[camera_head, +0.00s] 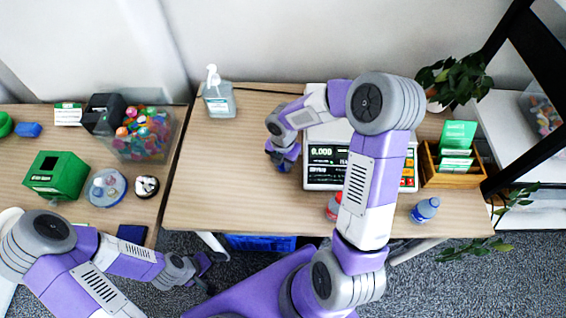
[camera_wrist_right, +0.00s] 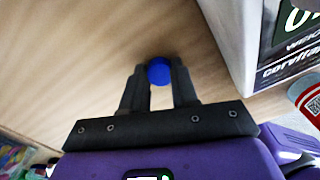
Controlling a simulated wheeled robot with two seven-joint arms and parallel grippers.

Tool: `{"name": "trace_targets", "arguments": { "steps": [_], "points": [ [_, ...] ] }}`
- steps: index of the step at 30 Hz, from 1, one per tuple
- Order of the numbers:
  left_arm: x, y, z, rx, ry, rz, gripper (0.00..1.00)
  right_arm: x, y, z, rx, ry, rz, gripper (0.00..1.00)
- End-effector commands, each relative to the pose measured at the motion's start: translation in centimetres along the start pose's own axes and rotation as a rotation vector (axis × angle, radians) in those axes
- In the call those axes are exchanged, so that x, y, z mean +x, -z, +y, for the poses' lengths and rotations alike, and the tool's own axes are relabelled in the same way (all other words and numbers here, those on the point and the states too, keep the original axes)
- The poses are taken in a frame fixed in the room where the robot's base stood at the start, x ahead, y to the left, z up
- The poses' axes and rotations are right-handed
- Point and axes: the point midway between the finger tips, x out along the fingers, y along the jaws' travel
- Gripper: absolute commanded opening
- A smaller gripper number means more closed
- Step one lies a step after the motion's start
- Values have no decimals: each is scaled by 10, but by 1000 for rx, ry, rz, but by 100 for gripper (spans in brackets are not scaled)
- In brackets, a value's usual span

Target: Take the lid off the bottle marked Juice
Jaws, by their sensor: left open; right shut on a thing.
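My right gripper (camera_head: 284,156) is over the table, left of the scale. In the right wrist view its fingers (camera_wrist_right: 160,85) are shut on a small round blue lid (camera_wrist_right: 158,71); no bottle shows under it. A bottle with a red label (camera_head: 333,208) stands in front of the scale, partly hidden by my right arm. It also shows at the right edge of the wrist view (camera_wrist_right: 311,103). A blue bottle (camera_head: 425,210) stands near the table's front right. I cannot read which is marked Juice. My left gripper (camera_head: 203,266) is open and empty, below the table's front edge.
A scale (camera_head: 323,175) stands at the table's back middle. A sanitizer pump bottle (camera_head: 219,99) is at the back left, and a wooden card holder (camera_head: 457,178) at the right. A second table (camera_head: 100,214) carries several items.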

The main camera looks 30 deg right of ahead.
Motion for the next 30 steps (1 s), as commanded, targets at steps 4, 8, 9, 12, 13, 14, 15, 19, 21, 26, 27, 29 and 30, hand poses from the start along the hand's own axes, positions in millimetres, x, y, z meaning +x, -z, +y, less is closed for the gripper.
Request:
{"name": "trace_targets", "arguments": {
  "steps": [4,8,9,12,13,14,15,19,21,26,27,29,30],
  "points": [
    [1,0,0,0,0,0,88,2,0,0,0,0,0,0],
    [1,0,0,0,0,0,88,3,0,0,0,0,0,41],
    [1,0,0,0,0,0,88,3,0,0,0,0,0,47],
    [1,0,0,0,0,0,88,3,0,0,0,0,0,54],
    [1,0,0,0,0,0,88,3,0,0,0,0,0,54],
    [1,0,0,0,0,0,88,3,0,0,0,0,0,54],
    [1,0,0,0,0,0,88,3,0,0,0,0,0,54],
    [1,0,0,0,0,0,88,2,0,0,0,0,0,54],
    [-2,0,1,0,0,0,88,-2,0,0,1,-1,0,54],
    [-12,0,4,0,0,0,88,-28,-1,1,1,-3,-3,54],
    [-16,-1,6,0,0,0,88,-37,-1,0,1,-3,-2,54],
    [-21,-1,8,0,0,0,88,-51,-1,1,2,-3,-3,54],
    [-25,-1,9,0,0,0,88,-60,-1,1,2,-3,-3,54]
  ]
}}
